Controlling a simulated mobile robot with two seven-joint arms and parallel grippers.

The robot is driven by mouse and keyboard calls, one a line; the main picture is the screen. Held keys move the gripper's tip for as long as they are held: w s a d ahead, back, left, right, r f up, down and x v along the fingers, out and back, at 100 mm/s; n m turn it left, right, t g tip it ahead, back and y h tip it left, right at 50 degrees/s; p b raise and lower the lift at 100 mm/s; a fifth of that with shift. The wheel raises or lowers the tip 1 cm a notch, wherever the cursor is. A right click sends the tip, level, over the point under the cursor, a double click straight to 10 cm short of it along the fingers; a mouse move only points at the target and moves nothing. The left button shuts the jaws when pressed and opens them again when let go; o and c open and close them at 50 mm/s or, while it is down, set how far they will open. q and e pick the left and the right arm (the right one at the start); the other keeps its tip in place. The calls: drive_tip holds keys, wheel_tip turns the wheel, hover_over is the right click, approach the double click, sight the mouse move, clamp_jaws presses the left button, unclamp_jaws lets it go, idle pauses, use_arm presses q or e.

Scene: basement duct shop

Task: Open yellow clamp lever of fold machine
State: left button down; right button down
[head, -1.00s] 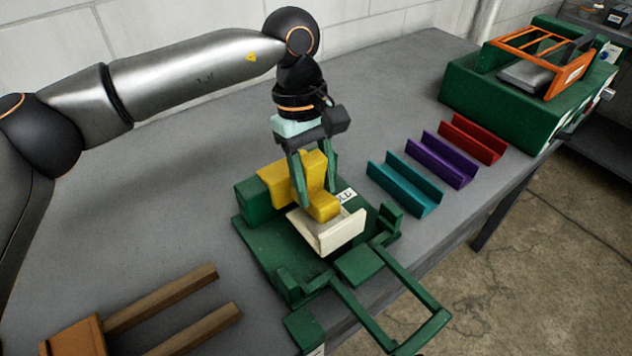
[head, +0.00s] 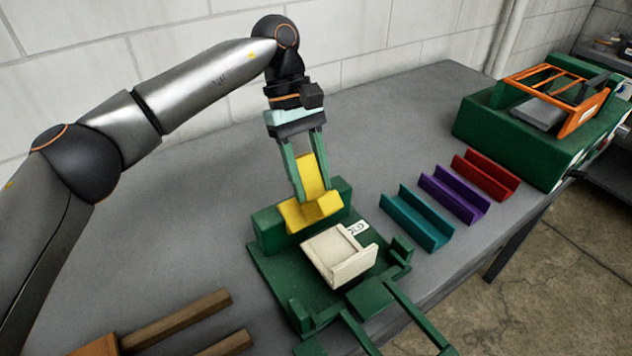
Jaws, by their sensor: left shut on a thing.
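The green fold machine (head: 272,272) stands on the grey bench, with its label beside a cream channel piece (head: 340,257) on its bed. The yellow clamp lever (head: 312,212) is at the back of the machine, tilted up and back, clear of the cream piece. My left gripper (head: 311,194) points down from above with its green fingers shut on the yellow lever. The lever's pivot is partly hidden by the lever itself. My right gripper is not in view.
Teal (head: 417,218), purple (head: 454,194) and red (head: 485,174) channels lie in a row to the right. A green machine with an orange frame (head: 560,98) stands at the back right. A wooden fork-shaped thing (head: 175,322) lies at the front left.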

use_arm(q)
drive_tip(key=shift+w+a+f, duration=0.25)
drive_tip(key=shift+f, duration=0.15)
idle(0.8)
drive_tip(key=c, duration=0.8)
unclamp_jaws()
drive_tip(key=shift+o, duration=1.4)
drive_tip(key=shift+w, duration=0.1)
drive_tip(key=shift+o, duration=0.7)
drive_tip(key=shift+d+r, duration=0.1)
drive_tip(key=shift+r, duration=0.05)
drive_tip(key=v, duration=0.8)
drive_tip(key=shift+p+v, duration=1.5)
drive_tip(key=shift+v, duration=0.75)
